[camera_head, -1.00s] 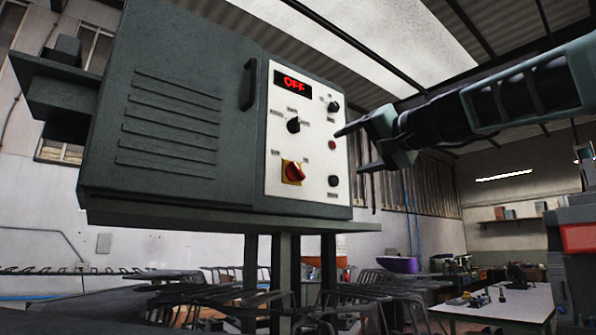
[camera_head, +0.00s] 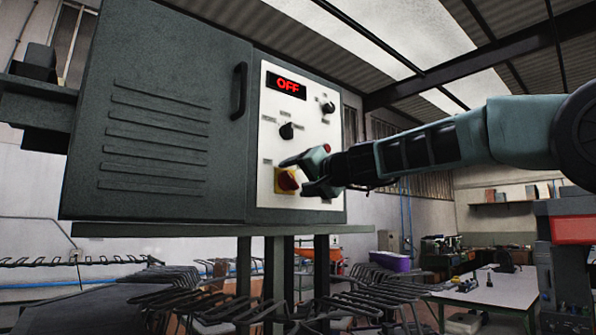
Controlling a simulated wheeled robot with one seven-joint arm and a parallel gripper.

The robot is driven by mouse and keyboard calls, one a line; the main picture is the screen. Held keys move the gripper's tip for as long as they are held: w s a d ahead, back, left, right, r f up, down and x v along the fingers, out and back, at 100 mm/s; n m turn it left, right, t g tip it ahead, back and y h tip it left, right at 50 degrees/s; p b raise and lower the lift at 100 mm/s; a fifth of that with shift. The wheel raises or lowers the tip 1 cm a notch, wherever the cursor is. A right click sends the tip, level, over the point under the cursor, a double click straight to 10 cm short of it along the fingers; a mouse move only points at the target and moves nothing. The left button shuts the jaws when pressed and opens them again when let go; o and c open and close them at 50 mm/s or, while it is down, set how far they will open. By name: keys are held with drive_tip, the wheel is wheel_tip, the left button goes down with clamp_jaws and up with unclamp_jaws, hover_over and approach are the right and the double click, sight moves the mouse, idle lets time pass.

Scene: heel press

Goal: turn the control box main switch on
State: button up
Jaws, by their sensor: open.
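The control box (camera_head: 170,120) is a grey cabinet with a white control panel (camera_head: 272,135) on its right. A red display (camera_head: 288,84) at the panel's top reads OFF. The main switch (camera_head: 287,180) is a red rotary knob on a yellow plate, low on the panel, partly covered by my gripper. My gripper (camera_head: 293,178) is open at the switch, with one finger above the knob and the other at its lower right. I cannot tell whether the fingers touch the knob.
Black knobs (camera_head: 287,131) (camera_head: 328,107) and a red button (camera_head: 326,148) sit on the panel near my gripper. A shelf ledge (camera_head: 200,229) juts out under the box. Racks of dark metal frames (camera_head: 190,300) stand below. A white table (camera_head: 490,290) is at the right.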

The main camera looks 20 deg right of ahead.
drive_tip(key=shift+w+a, duration=0.1)
drive_tip(key=shift+w, duration=0.1)
drive_tip(key=c, duration=1)
